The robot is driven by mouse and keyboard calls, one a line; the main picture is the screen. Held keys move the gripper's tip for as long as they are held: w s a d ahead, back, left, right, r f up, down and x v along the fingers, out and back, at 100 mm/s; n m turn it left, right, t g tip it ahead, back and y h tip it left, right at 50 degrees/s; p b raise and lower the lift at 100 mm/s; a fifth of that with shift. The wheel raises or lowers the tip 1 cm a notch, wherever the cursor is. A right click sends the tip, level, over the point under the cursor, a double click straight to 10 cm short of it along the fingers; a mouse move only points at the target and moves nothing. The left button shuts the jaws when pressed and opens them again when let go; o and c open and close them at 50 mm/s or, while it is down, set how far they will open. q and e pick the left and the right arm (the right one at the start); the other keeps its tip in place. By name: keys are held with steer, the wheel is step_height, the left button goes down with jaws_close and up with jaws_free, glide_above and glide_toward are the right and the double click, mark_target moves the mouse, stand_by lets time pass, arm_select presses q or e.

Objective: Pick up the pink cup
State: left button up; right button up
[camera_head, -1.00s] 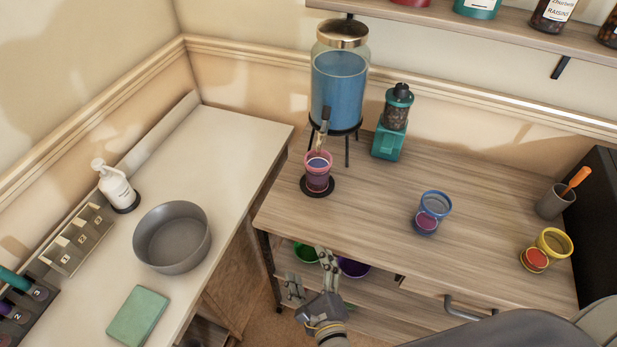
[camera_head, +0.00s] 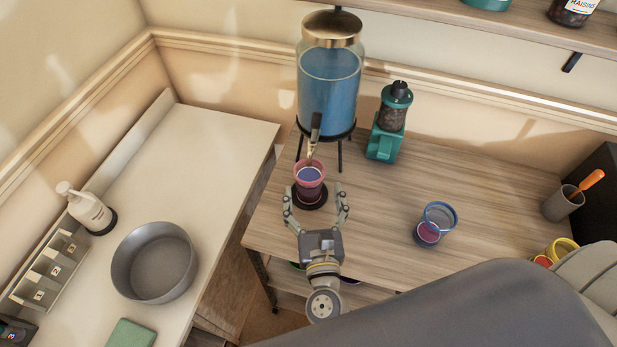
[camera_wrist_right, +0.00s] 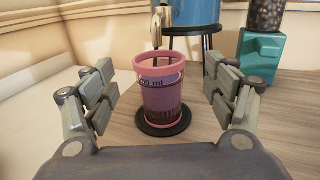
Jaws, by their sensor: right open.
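The pink cup (camera_head: 309,181) stands upright on a round black coaster (camera_head: 310,203) under the spout of the drink dispenser (camera_head: 331,82). It looks filled with something bluish. In the right wrist view the pink cup (camera_wrist_right: 161,93) is centred between the fingers, with the coaster (camera_wrist_right: 163,126) under it. My right gripper (camera_head: 316,189) is open, its two fingers on either side of the cup's near side. A gap shows between each finger and the cup in the wrist view (camera_wrist_right: 164,93). My left gripper is not in view.
The spout (camera_head: 313,140) hangs just over the cup. A teal grinder (camera_head: 385,143) stands right of the dispenser. A blue-rimmed cup (camera_head: 437,217) stands farther right on the wooden table (camera_head: 385,230). A grey bowl (camera_head: 154,263) sits on the white counter at left.

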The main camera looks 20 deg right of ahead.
mark_target(309, 171)
steer(key=p+x, duration=0.2)
steer(key=x, duration=0.5)
steer(key=shift+a+p, duration=0.15)
steer(key=shift+p, duration=0.15)
steer(key=shift+w+f, duration=0.2)
steer(key=shift+w, duration=0.2)
steer(key=shift+s, duration=0.1)
steer(key=shift+c, duration=0.6)
steer(key=c, duration=1.4)
steer(key=shift+r, duration=0.1)
steer(key=shift+c, duration=1.3)
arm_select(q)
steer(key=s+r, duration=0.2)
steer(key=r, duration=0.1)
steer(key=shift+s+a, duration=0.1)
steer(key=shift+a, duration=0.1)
